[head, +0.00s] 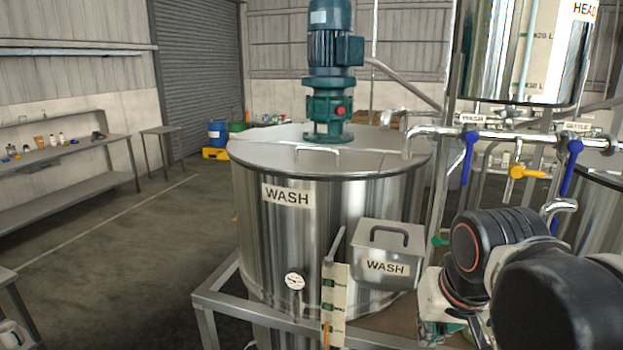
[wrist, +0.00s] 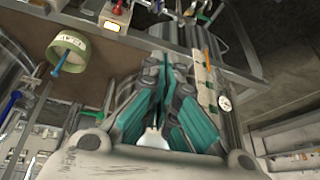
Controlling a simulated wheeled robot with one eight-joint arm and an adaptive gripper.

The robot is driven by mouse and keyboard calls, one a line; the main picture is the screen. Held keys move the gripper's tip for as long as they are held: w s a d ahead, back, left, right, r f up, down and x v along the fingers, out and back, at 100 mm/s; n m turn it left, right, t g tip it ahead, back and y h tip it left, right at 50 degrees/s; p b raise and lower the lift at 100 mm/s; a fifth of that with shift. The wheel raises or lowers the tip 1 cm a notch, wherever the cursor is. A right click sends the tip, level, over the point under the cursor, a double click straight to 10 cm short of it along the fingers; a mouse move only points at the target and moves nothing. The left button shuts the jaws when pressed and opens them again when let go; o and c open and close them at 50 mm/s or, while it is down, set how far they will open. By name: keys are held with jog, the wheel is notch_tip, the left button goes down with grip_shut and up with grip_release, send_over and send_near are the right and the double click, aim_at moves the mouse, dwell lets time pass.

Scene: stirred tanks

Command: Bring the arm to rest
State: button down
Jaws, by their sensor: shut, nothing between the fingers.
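My gripper (wrist: 167,75) shows in the wrist view with its teal-padded fingers drawn together. The fingers are shut with nothing between them. In the head view my arm (head: 545,290) is folded at the lower right, with large black and white joints close to the camera. These joints cover part of the space behind them, and I cannot make out the fingertips there. The arm is right of the steel box marked WASH (head: 386,258) and in front of the pipes.
A steel tank marked WASH (head: 334,225) with a green motor (head: 330,75) stands in the middle on a metal frame (head: 207,305). Pipes with blue valve handles (head: 469,157) and a yellow handle (head: 526,172) run at right. Open floor (head: 150,240) lies left, before a bench (head: 75,145).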

jog(key=s+f+t+b, duration=0.1)
jog(key=s+f+b, duration=0.1)
jog(key=f+b, duration=0.4)
jog(key=s+d+f+n+t+b, duration=0.1)
jog(key=f+b, duration=0.5)
jog(key=f, duration=0.7)
jog(key=shift+s+f+n+b, duration=0.3)
jog(key=shift+s+b, duration=0.05)
jog(key=shift+s, duration=0.5)
jog(key=shift+d, duration=0.1)
